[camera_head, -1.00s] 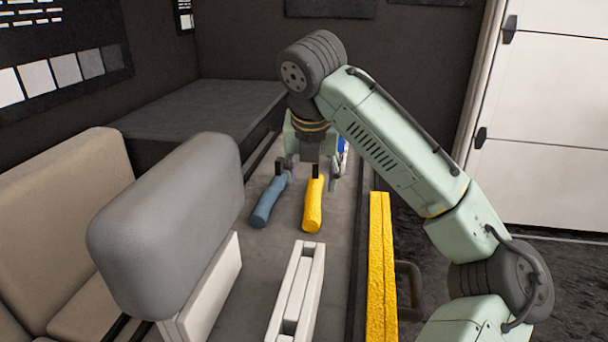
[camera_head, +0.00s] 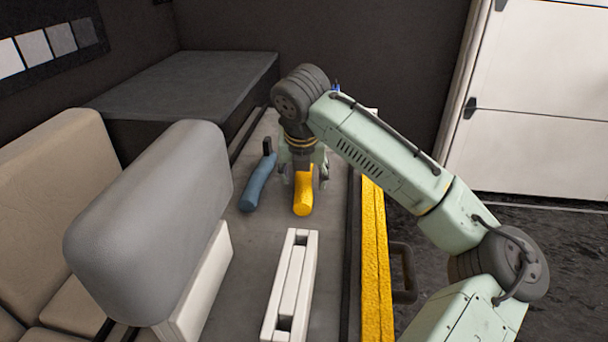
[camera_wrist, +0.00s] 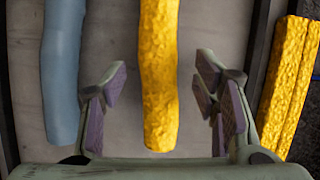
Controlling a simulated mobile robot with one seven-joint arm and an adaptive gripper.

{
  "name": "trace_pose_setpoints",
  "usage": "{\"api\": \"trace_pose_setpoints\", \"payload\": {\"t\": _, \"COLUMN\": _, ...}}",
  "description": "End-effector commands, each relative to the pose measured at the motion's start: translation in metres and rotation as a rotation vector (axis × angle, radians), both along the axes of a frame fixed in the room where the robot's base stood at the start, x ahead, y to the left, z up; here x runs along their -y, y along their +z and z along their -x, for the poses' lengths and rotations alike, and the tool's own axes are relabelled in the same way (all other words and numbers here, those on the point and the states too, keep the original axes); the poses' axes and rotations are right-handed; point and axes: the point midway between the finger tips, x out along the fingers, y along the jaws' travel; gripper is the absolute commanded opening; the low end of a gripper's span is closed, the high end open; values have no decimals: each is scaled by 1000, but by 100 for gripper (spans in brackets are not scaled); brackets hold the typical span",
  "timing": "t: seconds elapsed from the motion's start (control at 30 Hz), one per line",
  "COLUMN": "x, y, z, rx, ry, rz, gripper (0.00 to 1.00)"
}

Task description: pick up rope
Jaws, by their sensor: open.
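A yellow, rough-textured, rod-like piece (camera_head: 303,202) lies on the grey surface (camera_head: 250,270). A smooth blue-grey rod-like piece (camera_head: 258,188) lies to its left. I cannot tell for sure which of them is the rope. My gripper (camera_head: 305,181) is open and low over the far part of the yellow piece. In the wrist view, my gripper (camera_wrist: 161,72) has one finger on each side of the yellow piece (camera_wrist: 159,90), with gaps on both sides. The blue-grey piece (camera_wrist: 62,75) lies outside the left finger. The gripper hides part of the yellow piece in the head view.
A white slotted block (camera_head: 291,285) lies nearer on the same surface. A long yellow strip (camera_head: 374,270) runs along the right edge, and shows in the wrist view (camera_wrist: 288,90). A grey cushion (camera_head: 150,220) and beige seats (camera_head: 55,180) stand left. A dark flat-topped box (camera_head: 190,85) is behind.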

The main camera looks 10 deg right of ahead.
Motion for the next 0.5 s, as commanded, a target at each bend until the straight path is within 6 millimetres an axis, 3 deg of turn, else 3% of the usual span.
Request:
{"api": "trace_pose_setpoints", "payload": {"t": 0.13, "x": 1, "y": -11, "z": -5, "rx": 0, "ry": 1, "rz": 0, "gripper": 55}}
{"api": "trace_pose_setpoints", "payload": {"t": 0.37, "x": 1, "y": -13, "z": -6, "rx": 1, "ry": 1, "rz": 0, "gripper": 55}}
{"api": "trace_pose_setpoints", "payload": {"t": 0.5, "x": 1, "y": -13, "z": -6, "rx": 1, "ry": 1, "rz": 0, "gripper": 46}}
